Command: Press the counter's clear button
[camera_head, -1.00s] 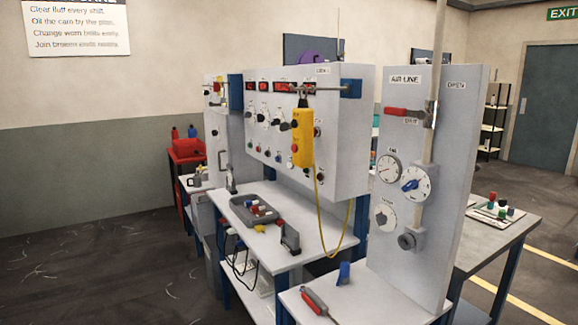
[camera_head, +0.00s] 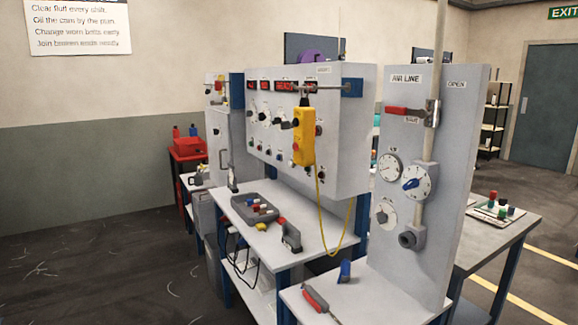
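The grey control panel (camera_head: 345,150) stands in the middle of the view, turned at an angle. Red digital displays (camera_head: 283,87) run along its top, with knobs (camera_head: 264,117) and small coloured buttons below. The lettering is too small to read, so I cannot tell which display is the counter or which button is its clear button. A yellow pendant (camera_head: 303,137) with buttons hangs in front of the panel's right part and hides some of it. Neither of my grippers is in view.
Below the panel, a bench (camera_head: 255,240) holds a grey tray (camera_head: 240,203) of small coloured parts. A yellow cable (camera_head: 345,240) loops down from the pendant. The air line board (camera_head: 440,150) stands at the right, nearer to me. Open floor (camera_head: 90,270) lies at the left.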

